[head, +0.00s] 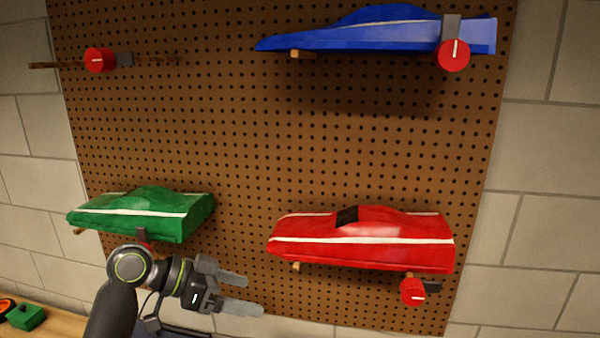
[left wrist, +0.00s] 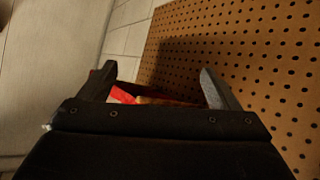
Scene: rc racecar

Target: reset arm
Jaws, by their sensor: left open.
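My left gripper (head: 238,293) is open and empty in front of the lower pegboard, below and between the green car and the red car. In the left wrist view its two fingers (left wrist: 158,88) stand apart, with a bit of red and tan, too small to name, showing between them. My right gripper does not show in either view.
A pegboard (head: 230,130) on a block wall carries a green car (head: 150,212), a red car (head: 360,240) and a blue car (head: 370,35). Red knobs (head: 100,60) sit at the holders. A green block (head: 26,316) lies on a wooden surface at lower left.

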